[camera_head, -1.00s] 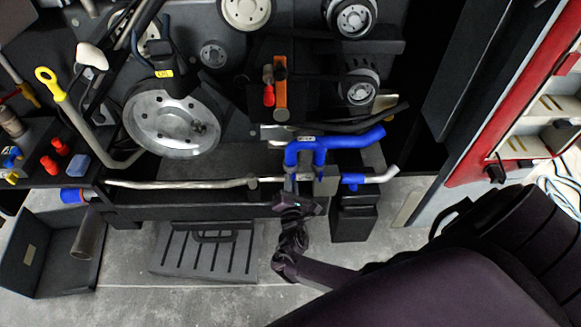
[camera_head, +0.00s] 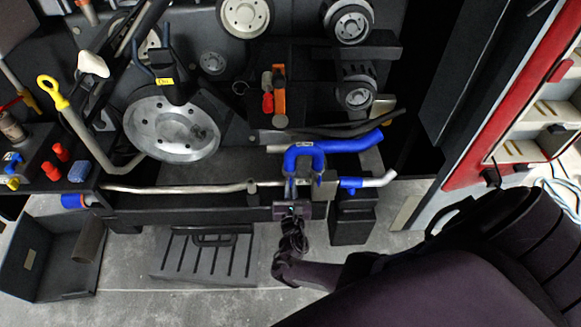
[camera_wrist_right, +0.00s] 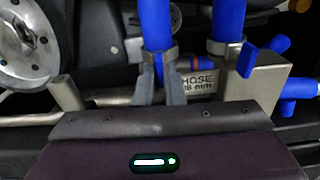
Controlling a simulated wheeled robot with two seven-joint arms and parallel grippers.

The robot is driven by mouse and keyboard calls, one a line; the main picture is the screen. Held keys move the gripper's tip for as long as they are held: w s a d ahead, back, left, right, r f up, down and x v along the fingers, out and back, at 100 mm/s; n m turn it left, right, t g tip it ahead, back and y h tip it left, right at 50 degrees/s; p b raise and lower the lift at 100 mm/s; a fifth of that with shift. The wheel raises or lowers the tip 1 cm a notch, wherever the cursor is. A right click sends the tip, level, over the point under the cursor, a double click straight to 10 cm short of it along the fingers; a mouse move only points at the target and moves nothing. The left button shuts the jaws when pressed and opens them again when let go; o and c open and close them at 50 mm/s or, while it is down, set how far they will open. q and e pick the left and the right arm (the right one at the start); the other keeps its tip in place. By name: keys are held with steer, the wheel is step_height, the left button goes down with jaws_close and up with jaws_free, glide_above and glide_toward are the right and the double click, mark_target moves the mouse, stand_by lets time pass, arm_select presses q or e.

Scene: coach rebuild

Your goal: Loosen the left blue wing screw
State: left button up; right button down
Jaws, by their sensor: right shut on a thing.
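The blue hose (camera_head: 305,152) is an upside-down U with two legs ending in clamps above the silver pipe. It also shows in the right wrist view (camera_wrist_right: 155,22). My right gripper (camera_wrist_right: 159,72) comes from below, its two fingers at the grey clamp (camera_wrist_right: 161,53) on the left leg. In the head view this gripper (camera_head: 290,188) is under that leg. Another blue wing screw (camera_wrist_right: 246,60) is on the right leg's clamp, free of the gripper. My left gripper is not in view.
A metal bracket (camera_wrist_right: 258,88) stands close to the right of the fingers. A large pulley (camera_head: 172,125) is at upper left. A dark bin (camera_head: 35,265) stands on the floor at left.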

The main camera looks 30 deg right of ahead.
steer(key=shift+r, duration=0.1)
stand_by(0.3)
steer(key=c, duration=1.6)
jaws_free()
steer(key=shift+o, duration=0.2)
steer(key=p+v, duration=0.1)
steer(key=v, duration=0.6)
steer(key=shift+s, duration=0.35)
steer(key=shift+a+f, duration=0.1)
steer(key=shift+f, duration=0.1)
